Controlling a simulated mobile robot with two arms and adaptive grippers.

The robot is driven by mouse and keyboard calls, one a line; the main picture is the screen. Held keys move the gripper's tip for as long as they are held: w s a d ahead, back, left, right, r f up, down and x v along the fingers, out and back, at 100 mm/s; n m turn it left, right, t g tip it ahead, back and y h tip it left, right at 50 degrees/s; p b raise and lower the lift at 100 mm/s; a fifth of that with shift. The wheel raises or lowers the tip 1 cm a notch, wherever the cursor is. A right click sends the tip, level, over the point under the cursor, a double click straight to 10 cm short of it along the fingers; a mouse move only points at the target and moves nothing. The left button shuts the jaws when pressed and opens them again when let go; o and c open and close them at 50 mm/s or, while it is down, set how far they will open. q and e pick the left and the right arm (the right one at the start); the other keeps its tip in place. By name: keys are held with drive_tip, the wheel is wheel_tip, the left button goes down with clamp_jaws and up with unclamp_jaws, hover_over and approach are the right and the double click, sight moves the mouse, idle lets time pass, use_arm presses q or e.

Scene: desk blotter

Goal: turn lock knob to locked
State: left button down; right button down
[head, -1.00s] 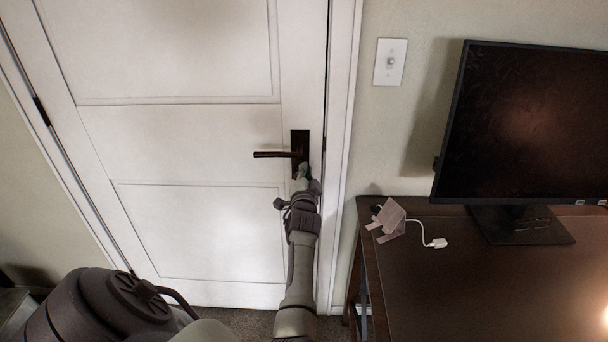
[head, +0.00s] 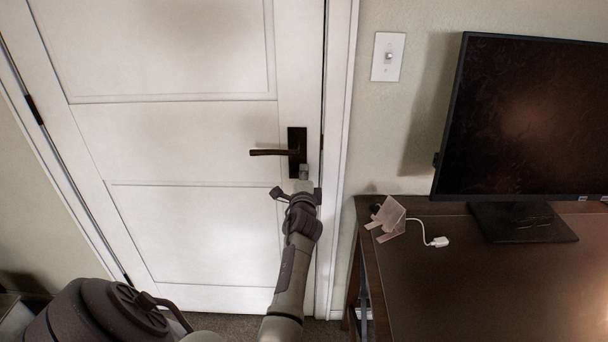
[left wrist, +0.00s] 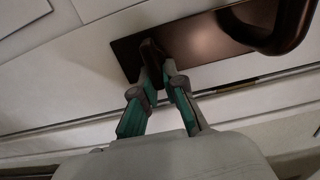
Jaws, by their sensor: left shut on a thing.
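The door lever handle (head: 272,152) is dark bronze and points left from a dark plate (head: 297,139) on the white door. In the left wrist view the small dark lock knob (left wrist: 152,60) sits near one end of the plate (left wrist: 187,44). My left gripper (head: 304,174) is at the plate's lower end, below the lever, and hides the knob in the head view. In the left wrist view its fingers (left wrist: 160,74) are closed around the knob, one on each side. The knob looks elongated across the plate. My right gripper is not in view.
The curved lever (left wrist: 270,40) is close to my left gripper in the wrist view. The door frame (head: 338,130) is just right of the plate. A desk (head: 470,285) with a monitor (head: 525,120) stands at the right. A light switch (head: 388,57) is on the wall.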

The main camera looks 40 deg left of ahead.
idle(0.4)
use_arm(q)
drive_tip(key=c, duration=1.2)
unclamp_jaws()
drive_tip(key=shift+a, duration=0.1)
drive_tip(key=shift+c, duration=0.2)
drive_tip(key=v, duration=0.7)
drive_tip(key=shift+s, duration=0.2)
